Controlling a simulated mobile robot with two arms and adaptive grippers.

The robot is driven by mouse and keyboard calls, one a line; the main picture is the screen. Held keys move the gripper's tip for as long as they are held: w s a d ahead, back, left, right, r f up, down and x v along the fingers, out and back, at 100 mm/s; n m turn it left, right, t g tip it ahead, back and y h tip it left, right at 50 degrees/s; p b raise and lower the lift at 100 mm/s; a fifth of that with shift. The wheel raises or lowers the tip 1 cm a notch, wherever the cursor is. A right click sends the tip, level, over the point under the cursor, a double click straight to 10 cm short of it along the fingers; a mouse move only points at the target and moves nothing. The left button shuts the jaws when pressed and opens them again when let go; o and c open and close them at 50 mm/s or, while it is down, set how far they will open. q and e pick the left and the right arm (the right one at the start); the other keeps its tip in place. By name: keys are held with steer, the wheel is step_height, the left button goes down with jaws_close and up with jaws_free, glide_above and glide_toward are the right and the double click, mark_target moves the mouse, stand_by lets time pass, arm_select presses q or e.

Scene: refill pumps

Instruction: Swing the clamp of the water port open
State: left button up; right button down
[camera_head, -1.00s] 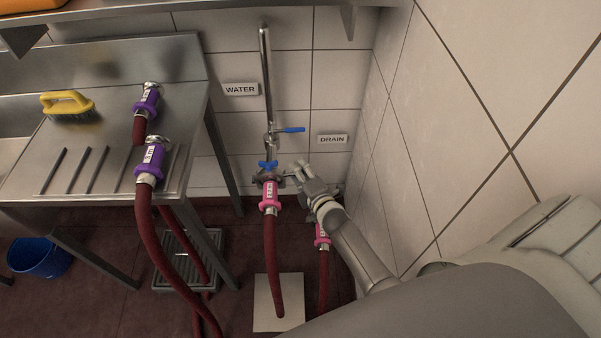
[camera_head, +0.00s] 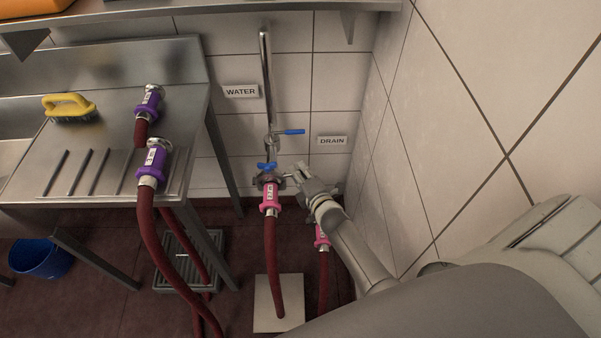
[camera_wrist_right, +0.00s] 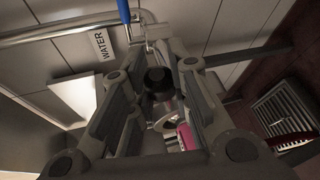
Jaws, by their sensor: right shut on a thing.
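The water port is the lower end of a steel pipe (camera_head: 266,90) on the tiled wall under the WATER sign (camera_head: 240,91). A dark metal clamp (camera_head: 265,180) with a blue wing nut (camera_head: 267,166) sits around the joint there. Below it hangs a hose end with a pink collar (camera_head: 269,198). My right gripper (camera_head: 293,174) reaches in from the right and is shut on the right side of the clamp. In the right wrist view a dark rounded part (camera_wrist_right: 158,80) shows between the fingers, with pink below it. My left gripper is out of view.
A blue-handled valve (camera_head: 290,131) sits on the pipe above. Another pink-collared hose (camera_head: 322,236) hangs below the DRAIN sign (camera_head: 332,141), partly behind my arm. The steel sink table (camera_head: 100,150) at left carries two purple-collared hoses and a yellow brush (camera_head: 69,108). The wall is close on the right.

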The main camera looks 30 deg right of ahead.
mark_target(287, 174)
steer(key=r+n+p, duration=0.1)
steer(key=a+r+n+g+h+p, duration=0.1)
steer(key=r+p, duration=0.1)
steer(key=w+a+r+p, duration=0.1)
steer(key=r, duration=0.1)
steer(key=shift+r+n+g, duration=0.15)
steer(key=shift+n+g, duration=0.15)
steer(key=shift+n, duration=0.1)
steer(key=shift+w+a+r+n+g+h+p, duration=0.2)
steer(key=shift+a+r+n+h+p, duration=0.2)
steer(key=shift+r+p, duration=0.1)
steer(key=shift+w+a+r+n+g+h+p, duration=0.15)
steer(key=shift+a+r+n+g+h+p, duration=0.05)
steer(key=shift+a+r+n+h+p, duration=0.2)
steer(key=c, duration=1.3)
jaws_free()
steer(key=shift+s, duration=0.15)
steer(key=v, duration=1.1)
steer(key=shift+s+r, duration=0.15)
steer(key=shift+s, duration=0.2)
